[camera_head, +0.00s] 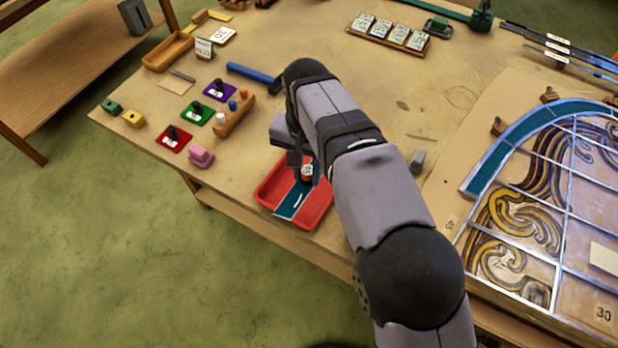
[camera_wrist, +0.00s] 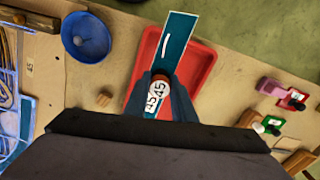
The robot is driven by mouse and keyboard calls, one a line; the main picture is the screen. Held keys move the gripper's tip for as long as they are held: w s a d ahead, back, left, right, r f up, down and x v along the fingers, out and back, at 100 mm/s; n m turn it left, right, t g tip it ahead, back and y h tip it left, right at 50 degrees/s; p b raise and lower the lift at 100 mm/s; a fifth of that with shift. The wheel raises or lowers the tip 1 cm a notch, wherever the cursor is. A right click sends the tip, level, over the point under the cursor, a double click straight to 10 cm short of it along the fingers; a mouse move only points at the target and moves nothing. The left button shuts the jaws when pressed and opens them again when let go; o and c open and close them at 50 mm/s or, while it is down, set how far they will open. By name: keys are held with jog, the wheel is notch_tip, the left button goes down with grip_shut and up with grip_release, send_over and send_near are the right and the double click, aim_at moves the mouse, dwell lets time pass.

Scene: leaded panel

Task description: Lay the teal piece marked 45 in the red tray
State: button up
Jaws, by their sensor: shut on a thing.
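The teal piece marked 45 (camera_head: 291,203) is a flat strip with a white curved mark and a round knob labelled 45 (camera_head: 307,171). My gripper (camera_head: 304,160) is shut on the knob. The red tray (camera_head: 323,211) is under the strip. In the wrist view, the strip (camera_wrist: 178,40) reaches from between my fingers (camera_wrist: 161,84) past the far rim of the tray (camera_wrist: 205,62). I cannot tell whether the strip touches the tray. My gripper hides part of the tray and the strip's near end.
A pink block (camera_head: 201,157) and a red tile with a dark knob (camera_head: 174,139) are left of the tray. A wooden holder with pegs (camera_head: 234,115) stands behind. The leaded panel (camera_head: 560,190) is at right. The table's front edge is close to the tray.

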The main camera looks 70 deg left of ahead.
aim_at(307, 181)
jog(key=shift+f+p, duration=1.15)
jog(key=shift+f, duration=2.15)
jog(key=shift+f, duration=0.1)
jog(key=shift+f+b, duration=0.3)
jog(key=shift+f, duration=0.05)
jog(key=shift+f, duration=0.15)
jog(key=o, duration=1)
jog(key=shift+c, duration=0.2)
